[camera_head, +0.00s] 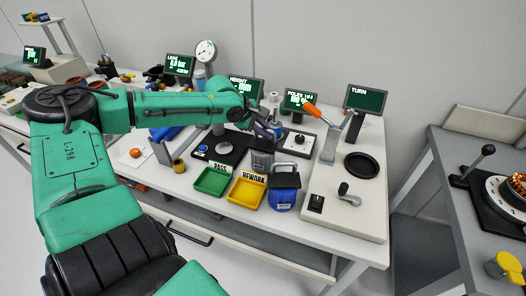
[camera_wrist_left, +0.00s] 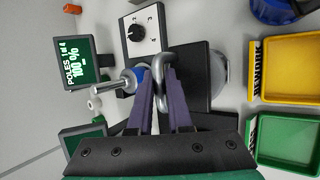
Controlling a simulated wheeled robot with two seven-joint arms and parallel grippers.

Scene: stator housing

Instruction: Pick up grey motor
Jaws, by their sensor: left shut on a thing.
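The grey motor (camera_head: 262,161) stands upright on or just above the bench in the head view, behind the yellow tray. In the left wrist view, a dark plate with a grey rounded body behind it (camera_wrist_left: 222,75) appears to be the same motor, with a metal loop handle in front. My left gripper (camera_head: 266,130) is above the motor. In the wrist view its purple fingers (camera_wrist_left: 170,80) are closed on the loop handle. I cannot tell whether the motor touches the bench. My right gripper is not in view.
A green PASS tray (camera_head: 211,181) and a yellow REWORK tray (camera_head: 246,193) lie in front. A blue motor (camera_head: 283,200) stands right of them. A selector-knob box (camera_head: 299,142), orange-handled lever (camera_head: 316,112) and several screens stand close by.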

